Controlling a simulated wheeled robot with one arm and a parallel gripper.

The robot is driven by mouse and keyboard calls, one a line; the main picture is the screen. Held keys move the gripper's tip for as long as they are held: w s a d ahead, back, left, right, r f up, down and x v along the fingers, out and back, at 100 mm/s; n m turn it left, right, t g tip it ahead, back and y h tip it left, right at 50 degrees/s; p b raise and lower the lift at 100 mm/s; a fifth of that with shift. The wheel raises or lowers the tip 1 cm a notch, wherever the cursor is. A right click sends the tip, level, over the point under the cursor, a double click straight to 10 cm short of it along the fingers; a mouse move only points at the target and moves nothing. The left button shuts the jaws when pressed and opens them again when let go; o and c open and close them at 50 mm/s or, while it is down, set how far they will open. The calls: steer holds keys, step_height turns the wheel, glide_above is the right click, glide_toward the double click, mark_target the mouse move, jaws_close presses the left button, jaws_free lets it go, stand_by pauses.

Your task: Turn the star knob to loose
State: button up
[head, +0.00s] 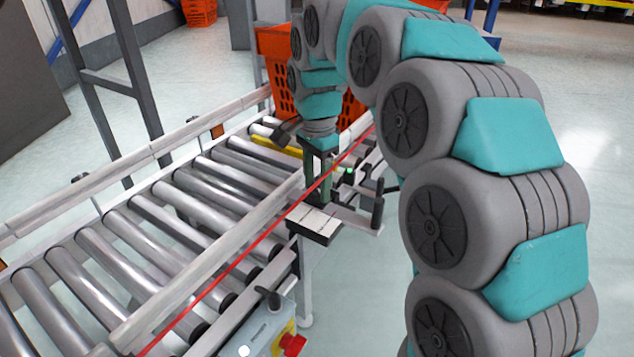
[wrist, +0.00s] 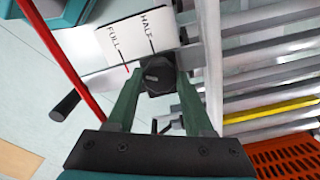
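A dark, many-sided knob (wrist: 158,76) sits between my fingers in the wrist view; I take it for the star knob. My gripper (wrist: 160,82) has its two green fingers against the knob's left and right sides. No gap shows there. A white plate (wrist: 128,38) marked FULL and HALF lies just beyond the knob; no "loose" mark is readable. In the head view, my gripper (head: 319,190) points down beside the conveyor's rail, just behind the white plate (head: 318,222). The knob is hidden there by the gripper and bracket.
A black upright handle (head: 377,202) stands right of the plate; another handle shows in the wrist view (wrist: 65,105). A red cord (head: 250,248) runs along the roller conveyor (head: 150,215). An orange tote (head: 275,50) stands behind. A control box (head: 262,330) is in front.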

jaws_close()
